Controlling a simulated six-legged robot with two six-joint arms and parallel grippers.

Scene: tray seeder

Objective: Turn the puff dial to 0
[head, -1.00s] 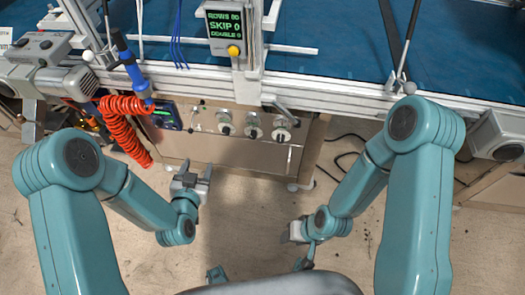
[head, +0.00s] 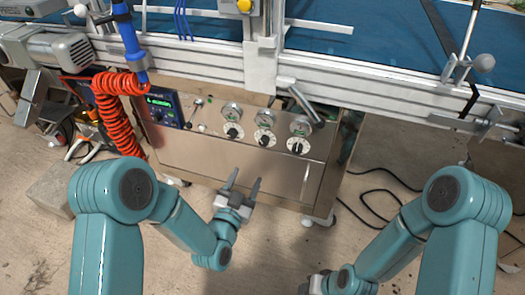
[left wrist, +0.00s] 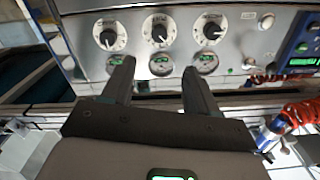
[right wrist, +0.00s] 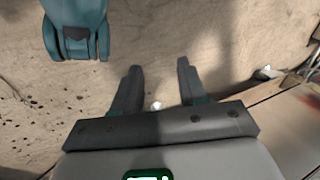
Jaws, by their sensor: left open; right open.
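Three white round dials with black knobs sit in a row on the steel panel: a left one (head: 233,131), a middle one (head: 265,138) and a right one (head: 298,146). Their labels are too small to read, so I cannot tell which is the puff dial. In the left wrist view the same row (left wrist: 160,30) appears upside down, beyond my fingertips. My left gripper (head: 245,176) is open and empty, below the dials and apart from them. My right gripper (right wrist: 160,66) is open and empty over bare floor; the head view shows it only partly at the bottom.
Round gauges (head: 265,117) sit above the dials. A blue display box (head: 160,109) is at the panel's left, beside a coiled red hose (head: 115,115). An aluminium rail (head: 215,62) runs above the panel. A black cable (head: 385,195) lies on the floor at right.

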